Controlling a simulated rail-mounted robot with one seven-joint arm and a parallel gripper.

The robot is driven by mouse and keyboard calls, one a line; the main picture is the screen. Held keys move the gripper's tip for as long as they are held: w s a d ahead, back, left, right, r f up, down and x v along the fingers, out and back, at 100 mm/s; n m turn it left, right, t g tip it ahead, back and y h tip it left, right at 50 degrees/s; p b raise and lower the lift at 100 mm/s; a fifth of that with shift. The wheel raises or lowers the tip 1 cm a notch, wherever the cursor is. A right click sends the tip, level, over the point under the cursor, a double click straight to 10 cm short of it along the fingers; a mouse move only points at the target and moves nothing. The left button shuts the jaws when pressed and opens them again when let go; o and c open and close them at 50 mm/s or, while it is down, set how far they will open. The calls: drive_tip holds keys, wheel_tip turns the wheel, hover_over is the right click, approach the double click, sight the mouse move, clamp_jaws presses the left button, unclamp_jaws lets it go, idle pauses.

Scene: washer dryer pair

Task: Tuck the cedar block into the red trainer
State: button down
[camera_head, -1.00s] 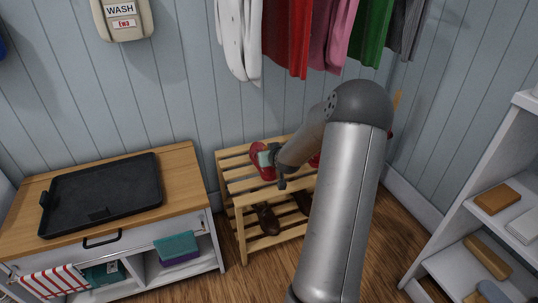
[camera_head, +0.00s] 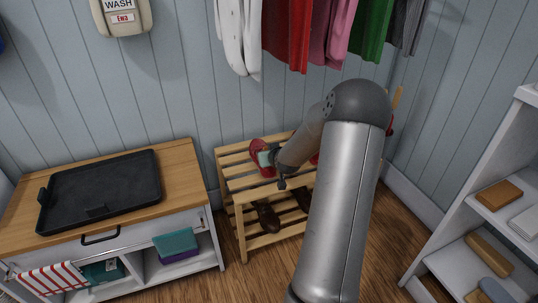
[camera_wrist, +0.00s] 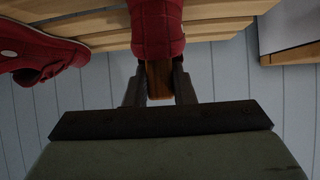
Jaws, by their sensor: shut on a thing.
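A red trainer (camera_head: 257,146) is on the top of the wooden rack, by my gripper (camera_head: 267,158). In the wrist view this trainer (camera_wrist: 156,28) fills the top middle, and a second red trainer (camera_wrist: 38,52) lies to its left. My gripper (camera_wrist: 159,88) is shut on the cedar block (camera_wrist: 159,78), an orange-brown wooden piece between the dark fingers. The block's far end meets or passes behind the near end of the middle trainer. I cannot tell whether any of it is inside.
The slatted rack (camera_head: 236,187) has dark brown shoes (camera_head: 268,217) on its lower level. Clothes (camera_head: 328,35) hang above it. A cabinet with a black tray (camera_head: 100,190) stands left; a white shelf (camera_head: 478,222) stands right.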

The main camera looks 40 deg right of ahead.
drive_tip(key=shift+f, duration=0.15)
drive_tip(key=c, duration=1.1)
unclamp_jaws()
drive_tip(key=shift+c, duration=0.2)
drive_tip(key=shift+r+p, duration=3.35)
drive_tip(key=shift+r, duration=1.2)
